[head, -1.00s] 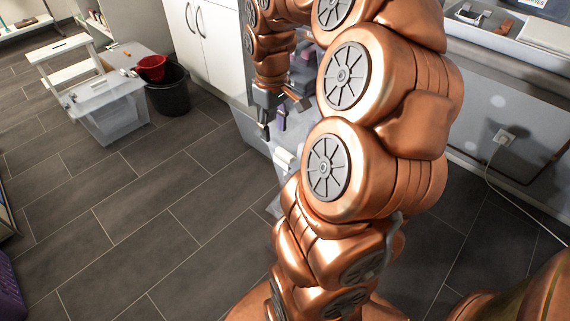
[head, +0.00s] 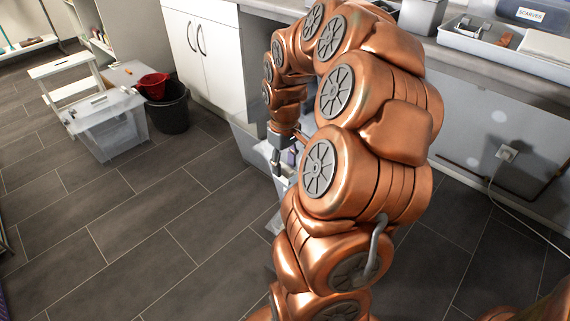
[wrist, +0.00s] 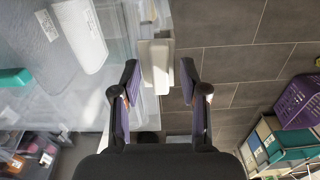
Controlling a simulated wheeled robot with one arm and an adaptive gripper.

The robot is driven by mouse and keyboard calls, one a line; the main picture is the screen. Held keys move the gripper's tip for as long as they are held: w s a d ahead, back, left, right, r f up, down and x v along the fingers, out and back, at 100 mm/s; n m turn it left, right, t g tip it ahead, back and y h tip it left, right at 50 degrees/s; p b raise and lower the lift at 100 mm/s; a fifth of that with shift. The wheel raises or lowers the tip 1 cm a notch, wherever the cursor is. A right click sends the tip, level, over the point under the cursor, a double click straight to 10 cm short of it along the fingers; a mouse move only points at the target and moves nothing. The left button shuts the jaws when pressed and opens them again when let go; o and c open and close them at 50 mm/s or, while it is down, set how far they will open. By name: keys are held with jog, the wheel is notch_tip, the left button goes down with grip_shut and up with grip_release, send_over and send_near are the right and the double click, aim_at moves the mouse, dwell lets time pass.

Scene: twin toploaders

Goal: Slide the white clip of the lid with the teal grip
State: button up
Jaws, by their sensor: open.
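In the wrist view, my gripper (wrist: 159,75) is open, with one dark finger on each side of a white clip (wrist: 156,63). The clip is a pale block at the edge of a clear lid (wrist: 120,25). A gap shows between the clip and the fingers; I cannot tell the exact depth. A teal grip (wrist: 14,77) lies on the clear surface at the far left. In the head view, my gripper (head: 279,152) points down beside the bin under the counter, and my arm hides most of the lid and the clip.
Dark floor tiles (head: 150,220) are open left of the arm. A purple basket (wrist: 300,102) shows at right in the wrist view.

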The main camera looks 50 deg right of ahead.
grip_shut()
dwell(0.4)
jog(key=shift+f, duration=0.1)
